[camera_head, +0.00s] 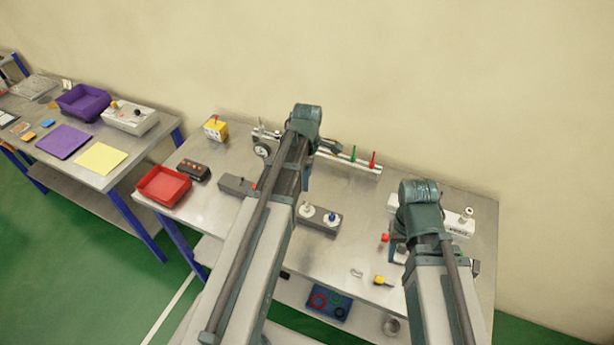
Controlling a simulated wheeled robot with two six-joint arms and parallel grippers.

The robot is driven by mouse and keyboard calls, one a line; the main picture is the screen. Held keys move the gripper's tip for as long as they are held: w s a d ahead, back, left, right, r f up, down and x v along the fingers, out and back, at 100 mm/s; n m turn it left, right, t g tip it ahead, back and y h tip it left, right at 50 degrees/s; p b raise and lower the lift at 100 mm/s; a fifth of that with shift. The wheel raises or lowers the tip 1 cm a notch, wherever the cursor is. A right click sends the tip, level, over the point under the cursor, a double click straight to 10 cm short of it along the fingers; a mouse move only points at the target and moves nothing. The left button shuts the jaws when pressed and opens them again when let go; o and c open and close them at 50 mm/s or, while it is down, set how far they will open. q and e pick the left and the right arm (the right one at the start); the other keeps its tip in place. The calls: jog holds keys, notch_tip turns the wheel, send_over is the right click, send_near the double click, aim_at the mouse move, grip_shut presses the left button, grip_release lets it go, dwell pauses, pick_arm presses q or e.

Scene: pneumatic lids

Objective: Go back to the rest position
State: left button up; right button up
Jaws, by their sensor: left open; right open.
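My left arm reaches up over the metal table, and its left gripper (328,148) is over the back of the table, near a white rail (350,166) with green and red pegs. The arm hides most of the gripper, but it is open and seems to hold nothing. My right gripper (398,252) is low over the right part of the table, mostly hidden behind its arm. It is open, beside a small red piece (384,238) and in front of a white box (458,225). I cannot tell whether it touches either.
A grey block (318,219) with white knobs stands between the arms. A red tray (163,186), a black button box (193,170) and a yellow box (215,128) are at the left. A yellow-and-black piece (382,281) lies near the front edge. A second table with a purple bin (83,101) stands further left.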

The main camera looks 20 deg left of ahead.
pick_arm(q)
jog(key=shift+r, duration=0.1)
dwell(0.4)
jog(key=s+d+f+m+b, duration=0.5)
jog(key=d+m, duration=0.4)
jog(key=m, duration=0.3)
jog(key=s+d+f+m+y+b, duration=0.1)
jog(key=s+d+f+m+b, duration=0.5)
jog(key=s+d+m, duration=0.3)
jog(key=d+m, duration=0.1)
jog(key=m, duration=0.2)
jog(key=shift+s+f+m+b, duration=0.2)
jog(key=shift+s+m+b, duration=0.1)
jog(key=shift+s+b, duration=0.05)
